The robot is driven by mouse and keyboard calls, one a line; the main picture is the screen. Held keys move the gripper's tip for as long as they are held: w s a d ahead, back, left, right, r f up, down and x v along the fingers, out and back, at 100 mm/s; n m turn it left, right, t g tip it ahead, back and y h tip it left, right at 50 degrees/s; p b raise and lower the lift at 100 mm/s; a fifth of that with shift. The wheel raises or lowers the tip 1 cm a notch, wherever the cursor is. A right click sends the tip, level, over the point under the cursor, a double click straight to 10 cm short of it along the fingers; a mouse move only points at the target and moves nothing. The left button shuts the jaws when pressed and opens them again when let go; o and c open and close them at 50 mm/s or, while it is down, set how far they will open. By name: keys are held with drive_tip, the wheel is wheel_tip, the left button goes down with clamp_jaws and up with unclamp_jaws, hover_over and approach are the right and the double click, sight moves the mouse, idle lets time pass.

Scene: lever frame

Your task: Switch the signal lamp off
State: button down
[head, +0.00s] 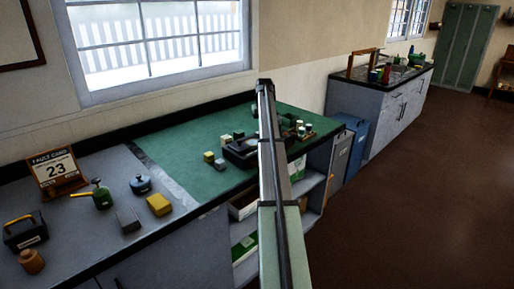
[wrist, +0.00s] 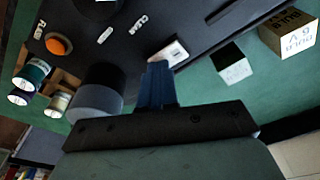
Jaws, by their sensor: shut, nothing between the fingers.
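A dark panel (wrist: 100,40) lies at the upper left of the wrist view, with small white labels turned in the picture. An orange round part (wrist: 58,45), possibly the signal lamp, sits on it near one label; I cannot tell whether it is lit. A small white switch plate (wrist: 172,52) is on the panel just beyond my fingertips. My gripper (wrist: 157,68) is shut and empty, its blue fingers close to that plate; contact is unclear. In the head view the dark unit (head: 240,152) stands on the green mat (head: 190,130), partly hidden behind my arm.
A grey cylinder (wrist: 97,92) stands close left of my fingers. Several small jars (wrist: 30,75) are further left. A dark cube (wrist: 234,65) and a bulb box (wrist: 288,35) are at the right. A fault card (head: 57,170), oil can and blocks stand on the grey bench.

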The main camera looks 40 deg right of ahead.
wheel_tip(320, 180, up, 7)
idle(1.1)
drive_tip(key=shift+d, duration=0.1)
idle(0.3)
